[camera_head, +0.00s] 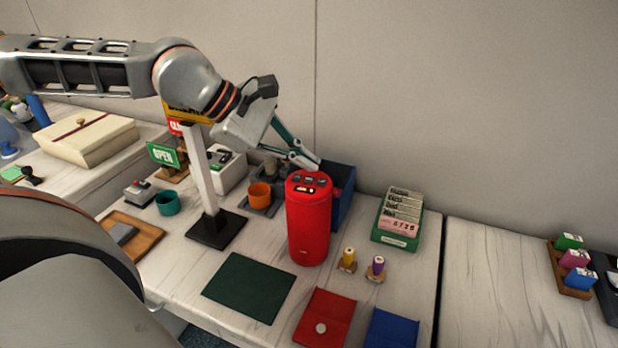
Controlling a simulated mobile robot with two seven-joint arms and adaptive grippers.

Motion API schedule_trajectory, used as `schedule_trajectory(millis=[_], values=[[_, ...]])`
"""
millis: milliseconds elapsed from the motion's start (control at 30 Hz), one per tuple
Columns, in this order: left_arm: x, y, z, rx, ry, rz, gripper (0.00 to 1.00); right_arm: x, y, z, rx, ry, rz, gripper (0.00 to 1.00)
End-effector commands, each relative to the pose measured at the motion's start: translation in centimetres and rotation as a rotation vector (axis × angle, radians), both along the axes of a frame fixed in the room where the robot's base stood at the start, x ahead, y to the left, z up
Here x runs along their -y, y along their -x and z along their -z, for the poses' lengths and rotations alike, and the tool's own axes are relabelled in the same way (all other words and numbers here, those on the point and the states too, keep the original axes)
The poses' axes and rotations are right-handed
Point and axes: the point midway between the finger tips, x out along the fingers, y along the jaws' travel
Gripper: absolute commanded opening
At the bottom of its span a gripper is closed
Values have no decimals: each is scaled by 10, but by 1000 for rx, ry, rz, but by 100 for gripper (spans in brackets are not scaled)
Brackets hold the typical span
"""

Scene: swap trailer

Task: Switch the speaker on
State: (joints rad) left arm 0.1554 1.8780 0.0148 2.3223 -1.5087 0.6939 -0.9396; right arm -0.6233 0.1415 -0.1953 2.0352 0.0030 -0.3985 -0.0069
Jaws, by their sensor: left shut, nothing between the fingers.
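The speaker (308,228) is a red upright cylinder standing on the light table. Its top has dark buttons and a small panel. My left gripper (312,163) comes in from the upper left and is shut, with nothing between its fingers. Its fingertips are just above and behind the speaker's top, near the far edge. I cannot tell whether they touch it. My right gripper is not in view.
A dark blue box (343,200) stands right behind the speaker. A sign post (201,178) on a black base is to the left. Two small stamps (347,259) and a green card holder (396,240) are to the right. A dark green mat (248,287) lies in front.

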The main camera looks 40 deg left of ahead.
Motion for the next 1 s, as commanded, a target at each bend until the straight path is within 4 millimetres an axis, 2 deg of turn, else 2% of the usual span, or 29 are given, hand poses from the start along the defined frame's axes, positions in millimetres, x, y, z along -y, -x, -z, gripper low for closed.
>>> schedule_trajectory(millis=[100,433,1000], values=[[0,0,-14,4,-1,-1,0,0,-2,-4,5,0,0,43],[0,0,-41,2,0,-1,0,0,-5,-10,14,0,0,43],[0,0,-44,1,0,-1,0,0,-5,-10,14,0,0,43]])
